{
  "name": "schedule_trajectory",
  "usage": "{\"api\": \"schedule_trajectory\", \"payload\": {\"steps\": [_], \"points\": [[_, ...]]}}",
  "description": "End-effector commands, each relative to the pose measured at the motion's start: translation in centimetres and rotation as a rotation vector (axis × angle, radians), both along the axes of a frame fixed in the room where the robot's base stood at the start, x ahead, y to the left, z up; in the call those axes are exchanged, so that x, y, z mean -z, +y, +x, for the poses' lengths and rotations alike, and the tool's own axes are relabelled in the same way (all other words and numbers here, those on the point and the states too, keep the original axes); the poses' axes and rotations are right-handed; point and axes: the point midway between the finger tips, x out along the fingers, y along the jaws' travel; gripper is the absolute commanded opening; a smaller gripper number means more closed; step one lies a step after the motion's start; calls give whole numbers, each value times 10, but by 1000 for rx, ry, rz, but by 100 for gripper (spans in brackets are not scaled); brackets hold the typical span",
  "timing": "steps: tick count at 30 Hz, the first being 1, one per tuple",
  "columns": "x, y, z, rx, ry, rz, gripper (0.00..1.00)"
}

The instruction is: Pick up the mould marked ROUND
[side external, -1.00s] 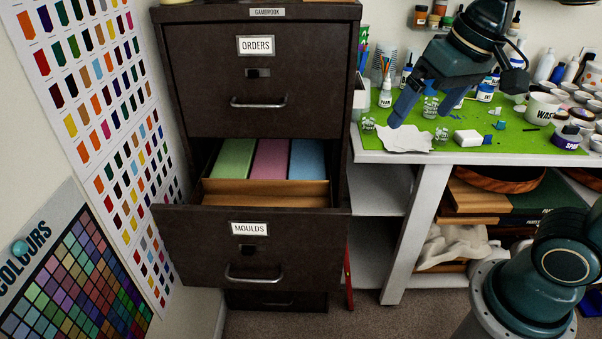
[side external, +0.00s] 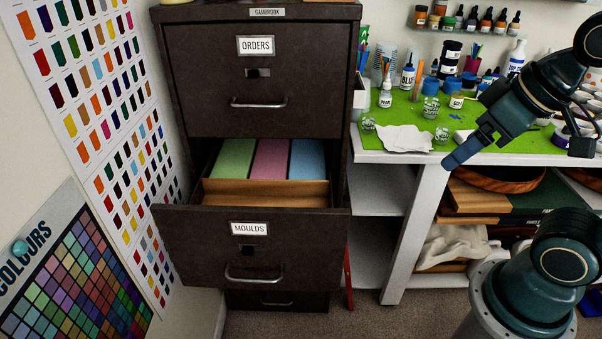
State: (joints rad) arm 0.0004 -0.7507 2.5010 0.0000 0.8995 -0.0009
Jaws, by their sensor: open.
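The drawer labelled MOULDS (side external: 250,250) stands pulled open in the dark cabinet. Inside it lie a green block (side external: 232,160), a pink block (side external: 270,158) and a blue block (side external: 307,160), side by side behind a tan divider (side external: 265,193). No marking ROUND is legible on any of them, so I cannot tell which is that mould. My gripper (side external: 462,155) is in front of the bench's front edge, to the right of the drawer and well apart from it. It points down and left, open, with nothing visible between the fingers.
The ORDERS drawer (side external: 255,75) above is shut. Shelves under the bench hold boxes. The space between drawer and gripper looks clear.

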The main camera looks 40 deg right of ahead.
Motion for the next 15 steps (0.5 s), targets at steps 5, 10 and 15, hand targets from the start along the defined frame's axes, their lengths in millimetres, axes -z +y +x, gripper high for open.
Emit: {"api": "schedule_trajectory", "payload": {"steps": [5, 10, 15], "points": [[0, 0, 0, 0, 0, 0, 77], [-1, 0, 2, -8, 3, -3, 77], [-3, 1, 11, -57, 20, -26, 77]]}}
